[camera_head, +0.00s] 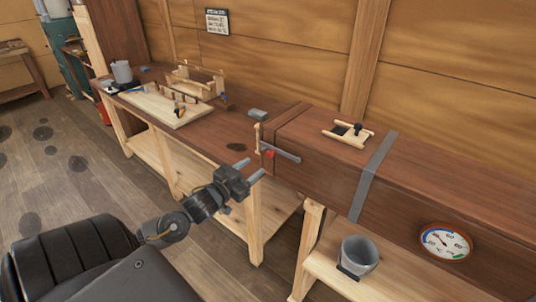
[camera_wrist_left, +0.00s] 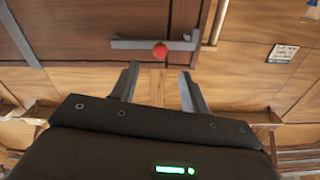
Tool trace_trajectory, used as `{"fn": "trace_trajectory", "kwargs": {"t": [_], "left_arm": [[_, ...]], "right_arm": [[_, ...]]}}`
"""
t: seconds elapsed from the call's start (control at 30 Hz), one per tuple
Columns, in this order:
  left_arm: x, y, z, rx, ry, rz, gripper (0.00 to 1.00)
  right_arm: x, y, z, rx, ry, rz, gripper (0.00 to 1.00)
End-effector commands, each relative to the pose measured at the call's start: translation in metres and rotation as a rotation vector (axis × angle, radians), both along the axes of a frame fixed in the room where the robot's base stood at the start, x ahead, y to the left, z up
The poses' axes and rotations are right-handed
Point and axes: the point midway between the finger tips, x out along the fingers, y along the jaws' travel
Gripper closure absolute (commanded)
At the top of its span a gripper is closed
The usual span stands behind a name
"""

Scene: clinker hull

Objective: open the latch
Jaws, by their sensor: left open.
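The latch is a grey bar (camera_head: 284,150) with a red knob (camera_head: 270,154) at the near end of the long dark wooden box (camera_head: 330,172). In the left wrist view the bar (camera_wrist_left: 135,43) lies roughly level across the dark panel, with the red knob (camera_wrist_left: 160,50) near its middle. My left gripper (camera_head: 250,169) is open and empty, just short of the latch. In the left wrist view its fingers (camera_wrist_left: 159,72) are spread on either side below the knob, apart from it. My right gripper is not in view.
A workbench (camera_head: 225,135) with wooden parts and a grey cup (camera_head: 122,72) stands left of the box. A grey bucket (camera_head: 358,255) sits on the shelf under the box. A round gauge (camera_head: 445,242) is on the box's front.

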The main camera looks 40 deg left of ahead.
Motion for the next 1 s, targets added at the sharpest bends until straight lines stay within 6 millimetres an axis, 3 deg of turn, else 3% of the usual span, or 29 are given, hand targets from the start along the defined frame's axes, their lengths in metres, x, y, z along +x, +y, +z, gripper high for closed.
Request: {"fn": "trace_trajectory", "kwargs": {"t": [0.3, 0.5, 0.9, 1.0], "left_arm": [[0.058, 0.001, 0.004, 0.0, -0.002, 0.002, 0.54], [0.083, 0.002, 0.002, 0.0, -0.001, 0.002, 0.54], [0.091, 0.002, 0.0, 0.0, 0.0, 0.0, 0.54], [0.091, 0.002, 0.0, 0.0, 0.0, 0.0, 0.65]], "right_arm": [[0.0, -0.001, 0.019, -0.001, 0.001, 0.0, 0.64], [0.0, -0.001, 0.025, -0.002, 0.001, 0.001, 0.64], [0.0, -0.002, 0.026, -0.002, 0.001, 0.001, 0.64], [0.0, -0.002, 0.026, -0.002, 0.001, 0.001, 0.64]]}}
